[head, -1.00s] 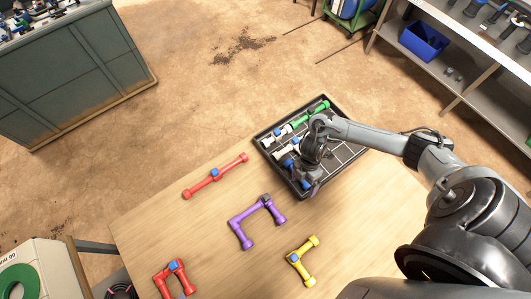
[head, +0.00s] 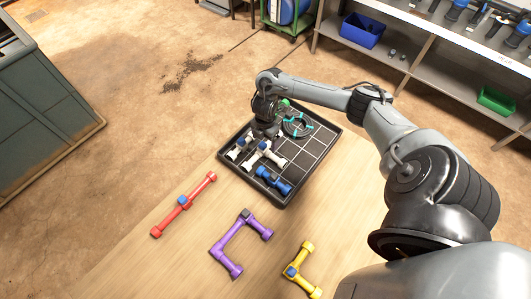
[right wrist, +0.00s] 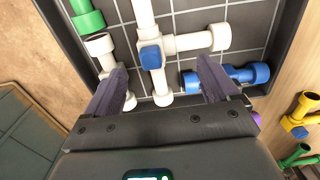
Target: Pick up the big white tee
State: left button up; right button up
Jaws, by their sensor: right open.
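The big white tee (head: 265,152) lies in the black tray, with a blue clip on its body. In the right wrist view the tee (right wrist: 196,42) shows a long white run and a branch to the right with a flared end. My right gripper (head: 266,132) is over the left part of the tray and partly hides the white parts there. In the right wrist view the right gripper (right wrist: 161,67) is open, its fingers on either side of the tee's run, nothing gripped. Whether they touch it I cannot tell. My left gripper is not in view.
The black tray (head: 311,172) also holds a smaller white fitting (right wrist: 103,46), a blue fitting (head: 273,179), a green part (right wrist: 87,18) and a teal coil (head: 297,125). Red (head: 184,203), purple (head: 240,240) and yellow (head: 300,271) assemblies lie on the table (head: 165,255).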

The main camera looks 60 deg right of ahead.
aim_at(264, 145)
jog(key=shift+w+f+b, duration=0.2)
jog(key=shift+f+b, duration=0.25)
jog(key=shift+f, duration=2.15)
jog(key=c, duration=1.3)
jog(key=shift+r, duration=0.1)
